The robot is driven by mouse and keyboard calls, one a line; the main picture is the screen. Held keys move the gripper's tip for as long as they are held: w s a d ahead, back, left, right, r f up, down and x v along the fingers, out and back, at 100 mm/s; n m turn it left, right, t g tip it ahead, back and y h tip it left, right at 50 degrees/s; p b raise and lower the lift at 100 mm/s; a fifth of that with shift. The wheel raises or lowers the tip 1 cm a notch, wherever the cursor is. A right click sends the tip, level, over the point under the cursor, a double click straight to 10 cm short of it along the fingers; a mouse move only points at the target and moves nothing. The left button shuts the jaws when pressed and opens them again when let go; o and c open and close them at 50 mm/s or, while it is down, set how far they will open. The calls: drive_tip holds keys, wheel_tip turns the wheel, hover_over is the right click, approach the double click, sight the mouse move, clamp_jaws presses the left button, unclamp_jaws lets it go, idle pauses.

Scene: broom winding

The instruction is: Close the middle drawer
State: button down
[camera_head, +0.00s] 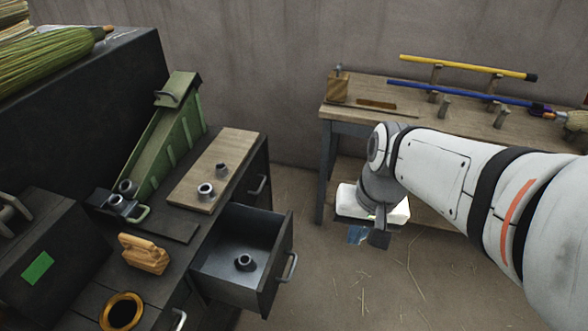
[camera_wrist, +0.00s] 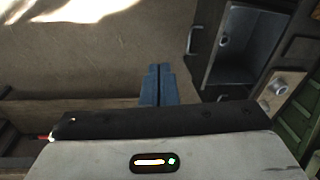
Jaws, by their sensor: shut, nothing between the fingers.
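In the head view the middle drawer (camera_head: 228,279) is pulled out of the dark cabinet, with a small dark ring-shaped part (camera_head: 245,262) lying inside it. Its front carries a metal handle (camera_head: 288,268) that faces right. The open drawer also shows at the upper right of the wrist view (camera_wrist: 232,72). My gripper (camera_head: 368,237) is to the right of the drawer, apart from it, over the floor. Its blue fingers are together and empty in the wrist view (camera_wrist: 158,84).
A wooden block (camera_head: 144,253) stands in front. A workbench (camera_head: 350,118) with yellow and blue poles stands at the back right. Floor between is clear apart from straw.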

wheel_tip(320, 180, down, 14)
drive_tip(key=w+a+m+g+y+b, duration=0.25)
drive_tip(key=m+y+b, duration=0.3)
drive_tip(key=b, duration=0.35)
drive_tip(key=m+t+y+b, duration=0.8)
drive_tip(key=m+y+b, duration=0.2)
drive_tip(key=m+b, duration=0.45)
approach(291, 234)
drive_tip(key=b+x, duration=0.4)
drive_tip(key=x, duration=0.2)
drive_tip(key=shift+w+a+r, duration=0.1)
drive_tip(key=shift+w+a, duration=0.05)
drive_tip(key=shift+a, duration=0.2)
